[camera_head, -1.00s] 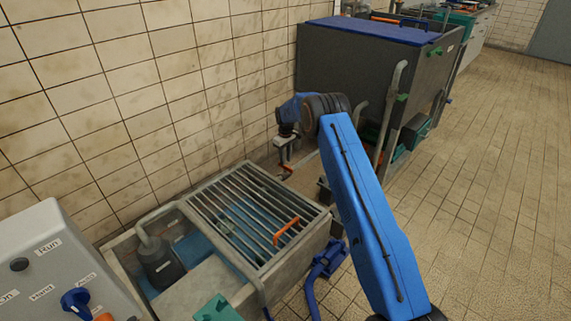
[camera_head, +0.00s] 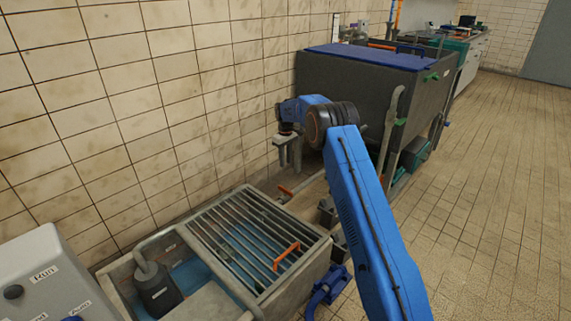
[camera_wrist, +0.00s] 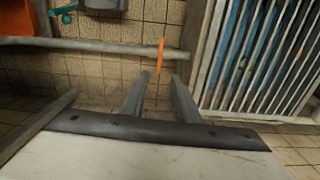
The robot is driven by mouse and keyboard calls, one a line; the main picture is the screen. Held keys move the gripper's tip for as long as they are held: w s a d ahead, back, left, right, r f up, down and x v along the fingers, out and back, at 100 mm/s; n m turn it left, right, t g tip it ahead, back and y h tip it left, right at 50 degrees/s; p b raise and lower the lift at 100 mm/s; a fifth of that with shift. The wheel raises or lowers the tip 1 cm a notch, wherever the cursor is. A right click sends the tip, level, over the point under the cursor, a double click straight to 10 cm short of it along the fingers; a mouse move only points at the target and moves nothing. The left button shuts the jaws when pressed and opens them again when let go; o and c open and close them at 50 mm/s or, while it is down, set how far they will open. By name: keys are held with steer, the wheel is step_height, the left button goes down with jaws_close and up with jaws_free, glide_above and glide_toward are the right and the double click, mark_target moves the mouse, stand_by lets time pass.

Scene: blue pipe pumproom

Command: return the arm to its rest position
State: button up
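My blue arm (camera_head: 372,220) reaches up and away in the head view, bent at a dark elbow joint. My gripper (camera_head: 290,166) hangs from its end, pointing down, between the tiled wall and the dark tank. In the wrist view the two fingers of my gripper (camera_wrist: 160,92) stand apart with nothing between them. An orange lever (camera_wrist: 160,55) on a grey pipe (camera_wrist: 95,47) shows beyond the fingertips. The gripper looks clear of it, though the exact distance is hard to tell.
A grated basin (camera_head: 318,258) with an orange handle (camera_head: 287,257) stands at the front. A dark tank with a blue lid (camera_head: 370,57) stands behind my gripper. A grey control panel (camera_head: 50,280) is at lower left. The tiled floor (camera_head: 490,190) at right is clear.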

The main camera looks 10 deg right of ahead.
steer(key=shift+r, duration=0.1)
steer(key=s+d+r+m+t, duration=0.1)
steer(key=s+d+r, duration=0.1)
steer(key=s+r, duration=1)
steer(key=s+d+r+m+t, duration=0.1)
steer(key=s+r, duration=0.8)
steer(key=r, duration=0.6)
steer(key=s+d+r+m, duration=0.1)
steer(key=s+r, duration=0.3)
steer(key=s, duration=0.6)
steer(key=s+d+r+m, duration=0.1)
steer(key=s+r, duration=0.2)
steer(key=s, duration=0.8)
steer(key=s+f+m+t, duration=0.1)
steer(key=s+f, duration=0.1)
steer(key=s, duration=0.8)
steer(key=s+d+f+m+t, duration=0.1)
steer(key=s+f, duration=0.2)
steer(key=s, duration=0.8)
steer(key=s+f, duration=0.2)
steer(key=s, duration=0.8)
steer(key=shift+s+d+f+m+t, duration=0.2)
steer(key=shift+d+f+m+t, duration=0.15)
steer(key=shift+d+m+t, duration=0.05)
steer(key=shift+s, duration=0.1)
